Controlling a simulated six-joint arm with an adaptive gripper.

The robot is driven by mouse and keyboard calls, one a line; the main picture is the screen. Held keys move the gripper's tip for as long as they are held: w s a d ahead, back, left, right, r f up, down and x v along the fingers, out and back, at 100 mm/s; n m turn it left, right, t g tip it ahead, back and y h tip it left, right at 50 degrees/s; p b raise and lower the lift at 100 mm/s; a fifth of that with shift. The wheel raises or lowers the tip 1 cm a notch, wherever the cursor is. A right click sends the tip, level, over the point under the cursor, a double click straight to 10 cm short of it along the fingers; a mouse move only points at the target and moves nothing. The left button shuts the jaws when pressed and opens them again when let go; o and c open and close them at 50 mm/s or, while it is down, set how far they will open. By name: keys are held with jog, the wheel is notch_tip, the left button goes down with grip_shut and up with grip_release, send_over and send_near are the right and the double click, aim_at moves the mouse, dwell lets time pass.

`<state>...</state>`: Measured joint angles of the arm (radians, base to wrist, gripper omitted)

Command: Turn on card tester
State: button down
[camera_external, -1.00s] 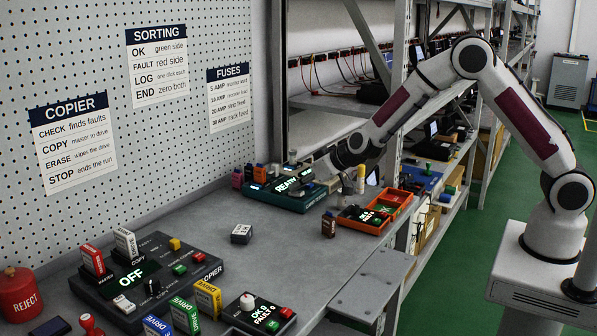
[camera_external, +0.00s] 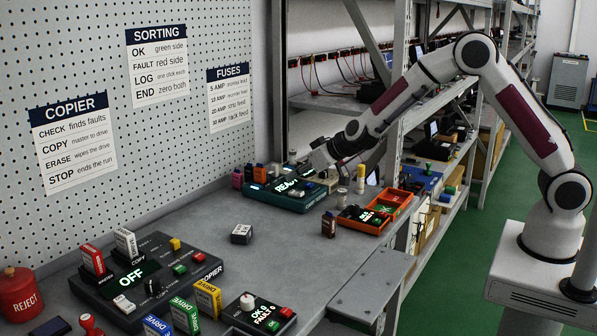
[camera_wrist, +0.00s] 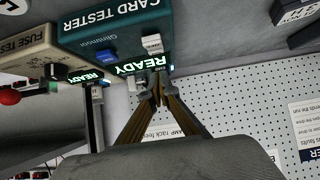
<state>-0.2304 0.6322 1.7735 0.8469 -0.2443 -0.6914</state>
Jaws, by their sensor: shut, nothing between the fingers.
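The teal card tester (camera_external: 300,204) stands on the bench by the pegboard wall. Its display is lit and reads READY, partly hidden in the external view by my arm end. In the wrist view the card tester (camera_wrist: 112,38) shows its name, a blue part, a white part and the lit READY display. My gripper (camera_external: 303,173) is just above the card tester in the external view. In the wrist view my gripper (camera_wrist: 158,93) is shut with nothing held, its tips close to the display edge. I cannot tell whether they touch it.
The copier (camera_external: 150,278) at the front left reads OFF.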

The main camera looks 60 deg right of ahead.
jog(key=shift+s+r, duration=0.15)
jog(key=shift+r, duration=0.45)
jog(key=s+r, duration=0.5)
jog(key=r, duration=0.3)
jog(key=shift+s, duration=0.4)
jog(key=shift+a+r, duration=0.1)
